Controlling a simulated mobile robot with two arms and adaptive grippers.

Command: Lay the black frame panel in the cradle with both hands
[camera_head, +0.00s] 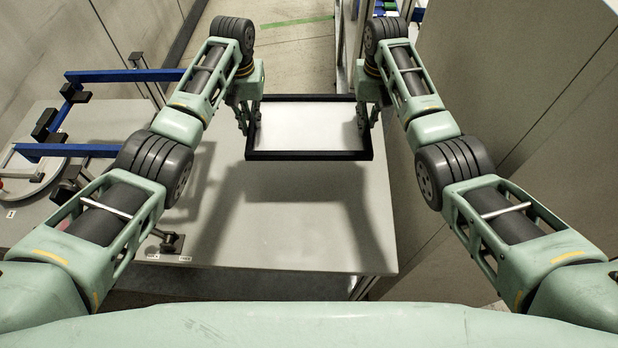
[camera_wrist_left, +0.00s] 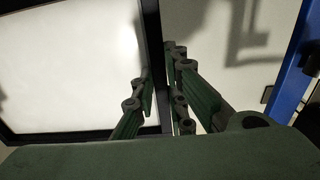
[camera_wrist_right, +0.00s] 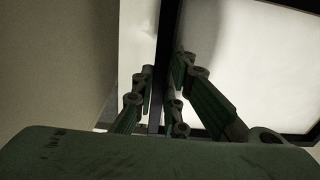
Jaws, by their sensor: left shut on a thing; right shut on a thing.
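The black frame panel (camera_head: 310,155), a black rectangular rim around a white face, is held raised over the grey table between my two grippers. My left gripper (camera_head: 248,120) is shut on its left side. My right gripper (camera_head: 366,118) is shut on its right side. The left wrist view shows the fingers (camera_wrist_left: 158,90) on either side of the black rim (camera_wrist_left: 154,55). The right wrist view shows the same for my right fingers (camera_wrist_right: 160,88) and the rim (camera_wrist_right: 168,35). Blue bars with black blocks (camera_head: 105,150) at the table's left look like the cradle.
The grey table (camera_head: 290,220) is bare below and in front of the panel, with shadows across it. A round white part (camera_head: 28,175) lies at the far left. A small clamp-like fitting (camera_head: 168,240) stands near the front left. A grey wall (camera_head: 520,80) rises on the right.

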